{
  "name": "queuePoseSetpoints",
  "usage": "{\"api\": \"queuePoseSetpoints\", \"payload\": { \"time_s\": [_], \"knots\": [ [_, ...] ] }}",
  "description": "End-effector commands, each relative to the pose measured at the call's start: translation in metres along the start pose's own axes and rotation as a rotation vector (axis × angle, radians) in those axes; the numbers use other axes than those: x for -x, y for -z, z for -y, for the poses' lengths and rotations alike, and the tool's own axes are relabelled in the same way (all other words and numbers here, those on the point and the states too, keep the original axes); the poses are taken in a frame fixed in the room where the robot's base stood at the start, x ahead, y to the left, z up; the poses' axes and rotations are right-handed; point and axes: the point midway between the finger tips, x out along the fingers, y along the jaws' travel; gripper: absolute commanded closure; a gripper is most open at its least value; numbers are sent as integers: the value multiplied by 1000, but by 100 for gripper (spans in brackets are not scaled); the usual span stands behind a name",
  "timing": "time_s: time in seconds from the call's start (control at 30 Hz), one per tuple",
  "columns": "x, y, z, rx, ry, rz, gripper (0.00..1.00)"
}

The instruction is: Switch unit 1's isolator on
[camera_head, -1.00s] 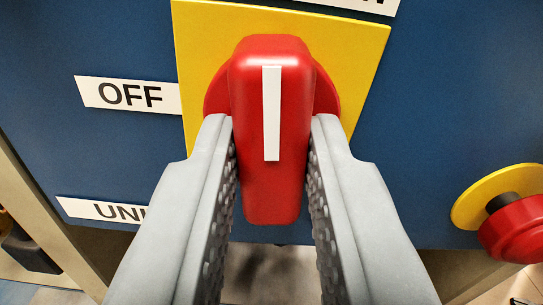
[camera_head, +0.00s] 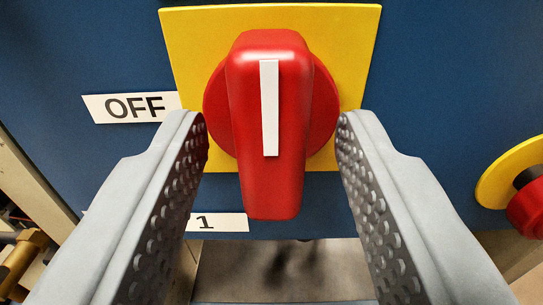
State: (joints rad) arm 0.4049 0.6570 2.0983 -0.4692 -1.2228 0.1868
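The isolator is a red rotary handle (camera_head: 262,185) with a white line on a red disc, mounted on a yellow square plate (camera_head: 190,50). Its white line stands nearly upright in the picture. A white OFF label (camera_head: 131,107) is to its left. My gripper (camera_head: 272,118) is open, one finger on each side of the handle, with a visible gap on both sides. A label ending in "1" (camera_head: 217,222) sits below the plate, partly hidden by my left finger.
The blue panel (camera_head: 440,80) fills the background. A red knob (camera_head: 528,205) on a yellow disc (camera_head: 510,165) sticks out at the right edge. A brass-coloured fitting (camera_head: 20,262) shows at lower left. Below the panel is open floor (camera_head: 285,270).

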Motion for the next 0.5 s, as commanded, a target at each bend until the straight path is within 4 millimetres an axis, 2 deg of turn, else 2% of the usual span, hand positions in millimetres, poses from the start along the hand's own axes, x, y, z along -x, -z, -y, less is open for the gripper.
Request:
{"api": "queuePoseSetpoints", "payload": {
  "time_s": [0.27, 0.37, 0.5],
  "knots": [
    [5, 0, 0, 1, -1, 0, 58],
    [16, 0, -1, 1, -1, 1, 58],
    [41, 0, -1, 0, -2, 1, 58]
  ]
}}
